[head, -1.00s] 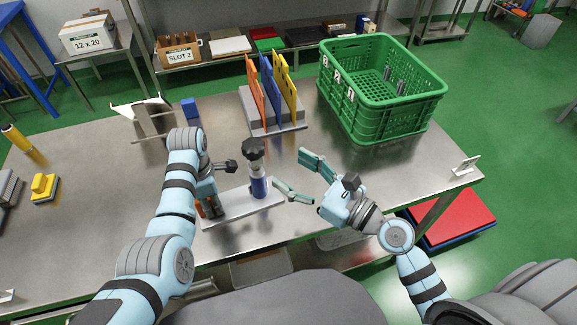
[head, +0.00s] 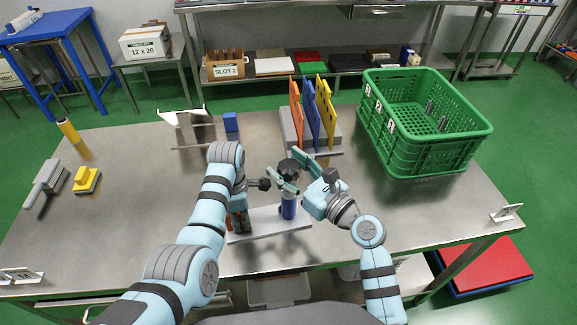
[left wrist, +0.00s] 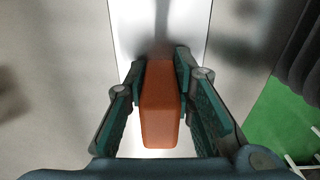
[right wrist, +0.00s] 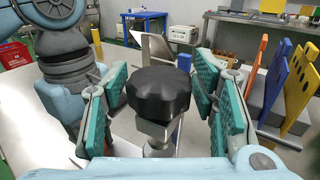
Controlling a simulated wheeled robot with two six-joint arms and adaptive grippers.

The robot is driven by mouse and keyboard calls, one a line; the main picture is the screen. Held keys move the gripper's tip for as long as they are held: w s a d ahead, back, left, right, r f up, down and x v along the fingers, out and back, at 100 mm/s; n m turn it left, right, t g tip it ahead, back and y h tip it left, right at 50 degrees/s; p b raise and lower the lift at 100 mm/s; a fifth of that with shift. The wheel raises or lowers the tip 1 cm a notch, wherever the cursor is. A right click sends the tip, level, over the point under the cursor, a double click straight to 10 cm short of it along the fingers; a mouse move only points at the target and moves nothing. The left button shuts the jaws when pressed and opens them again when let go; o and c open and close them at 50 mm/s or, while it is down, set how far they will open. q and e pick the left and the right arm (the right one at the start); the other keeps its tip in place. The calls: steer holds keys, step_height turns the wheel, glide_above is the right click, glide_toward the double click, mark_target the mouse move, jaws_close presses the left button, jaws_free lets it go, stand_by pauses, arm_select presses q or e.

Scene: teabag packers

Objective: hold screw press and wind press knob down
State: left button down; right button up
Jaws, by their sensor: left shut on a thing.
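The screw press stands on a pale base plate (head: 268,226) on the metal table. It has a black lobed knob (head: 289,167) on top and a blue cylinder (head: 289,208) below. My left gripper (left wrist: 160,85) is shut on an orange block-like grip (left wrist: 161,110) at the left end of the plate; in the head view it is partly hidden by my arm. My right gripper (right wrist: 157,95) is open, with its fingers on both sides of the black knob, which also shows in the right wrist view (right wrist: 158,92). Gaps show between fingers and knob.
A grey rack with orange, blue and yellow boards (head: 312,115) stands just behind the press. A green crate (head: 425,155) is at the back right.

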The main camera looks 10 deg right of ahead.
steer(key=c, duration=0.7)
steer(key=shift+m+t+h, duration=0.6)
steer(key=shift+m+h, duration=0.2)
steer(key=shift+h, duration=0.3)
steer(key=shift+c, duration=0.2)
steer(key=o, duration=1.2)
steer(key=shift+c, duration=0.2)
steer(key=shift+n+y, duration=0.3)
